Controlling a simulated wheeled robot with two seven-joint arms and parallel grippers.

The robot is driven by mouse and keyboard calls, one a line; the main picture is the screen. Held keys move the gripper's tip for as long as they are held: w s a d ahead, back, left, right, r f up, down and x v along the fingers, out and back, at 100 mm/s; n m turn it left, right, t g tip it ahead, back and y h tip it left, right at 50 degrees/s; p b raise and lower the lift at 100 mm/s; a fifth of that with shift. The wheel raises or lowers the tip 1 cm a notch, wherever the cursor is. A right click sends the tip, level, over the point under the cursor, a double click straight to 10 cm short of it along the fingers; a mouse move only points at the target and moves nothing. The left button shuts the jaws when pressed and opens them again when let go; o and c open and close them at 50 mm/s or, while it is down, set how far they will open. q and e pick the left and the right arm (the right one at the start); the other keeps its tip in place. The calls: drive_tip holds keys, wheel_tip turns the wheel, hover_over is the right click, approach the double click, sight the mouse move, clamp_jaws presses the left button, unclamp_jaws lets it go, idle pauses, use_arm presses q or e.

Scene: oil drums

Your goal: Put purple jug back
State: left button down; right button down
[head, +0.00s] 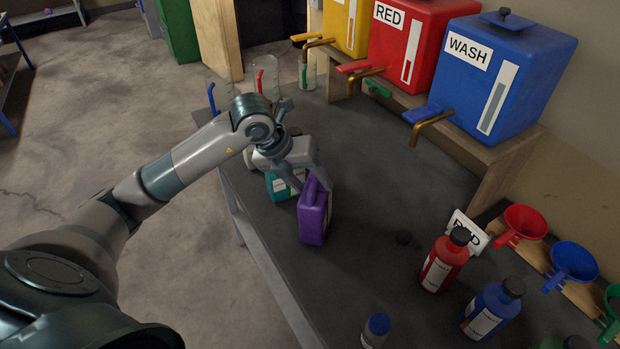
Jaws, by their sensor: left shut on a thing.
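The purple jug (312,218) is upright at the left edge of the dark table (350,285). My left gripper (313,178) is shut on its upper part. I cannot tell whether the jug's base touches the table or hangs just above it. A teal jug (277,188) with a pale label stands right behind it, partly hidden by my left gripper. My right gripper is not in view.
Yellow (345,22), red (408,45) and blue WASH (503,85) tanks with taps stand on a raised shelf at the back. Red (443,262) and blue (490,312) bottles and several funnels are at right. Measuring jugs (266,75) stand at the far end. The table's middle is mostly clear.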

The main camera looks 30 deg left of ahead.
use_arm(q)
drive_tip(key=shift+f, duration=0.1)
drive_tip(key=c, duration=0.8)
unclamp_jaws()
drive_tip(key=shift+o, duration=0.2)
drive_tip(key=shift+s+a+r+b, duration=0.25)
drive_tip(key=shift+r+b, duration=0.1)
drive_tip(key=shift+r, duration=0.2)
drive_tip(key=b+v, duration=0.2)
drive_tip(key=v, duration=0.8)
drive_tip(key=shift+s+r+b, duration=0.15)
drive_tip(key=shift+r+b, duration=0.2)
drive_tip(key=shift+b, duration=0.05)
